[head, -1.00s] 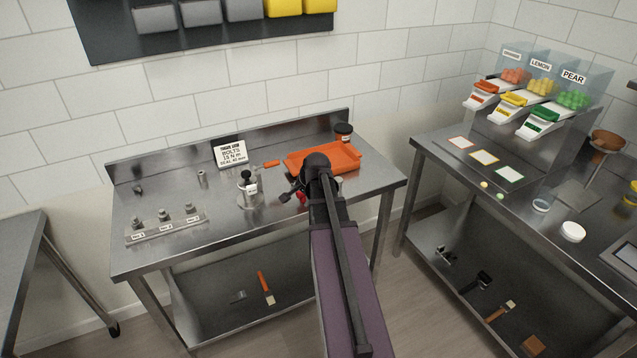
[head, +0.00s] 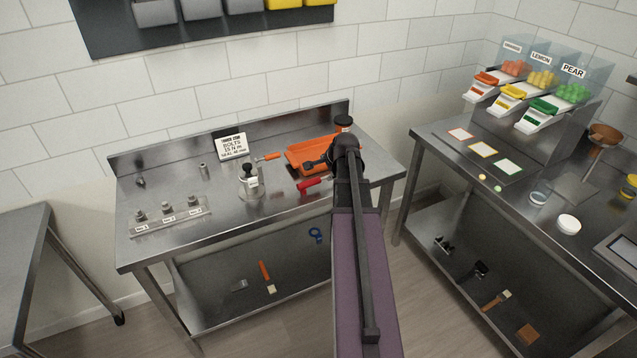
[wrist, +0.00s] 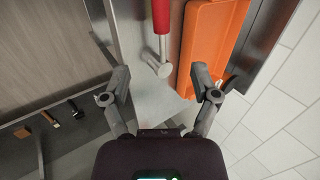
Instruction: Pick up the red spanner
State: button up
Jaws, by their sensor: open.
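The red spanner (head: 310,187) lies on the steel bench, in front of the orange tray. In the wrist view its red handle (wrist: 161,16) runs in from the top edge, and its metal shaft ends in a round head between and beyond my fingertips. My gripper (wrist: 160,80) is open and empty, with a finger on each side of that head and apart from it.
The orange tray (head: 301,151) lies close beside the spanner; it also shows in the wrist view (wrist: 208,40). A stamp-like tool (head: 250,180), a bolt block (head: 168,215), an orange-handled tool (head: 268,156) and a sign (head: 231,146) are on the bench.

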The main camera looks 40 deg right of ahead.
aim_at(316, 180)
jog(key=shift+b+x, duration=3.25)
jog(key=shift+x, duration=0.9)
jog(key=shift+b+x, duration=2.15)
jog(key=shift+x, duration=0.45)
jog(key=shift+r, duration=0.1)
grip_shut()
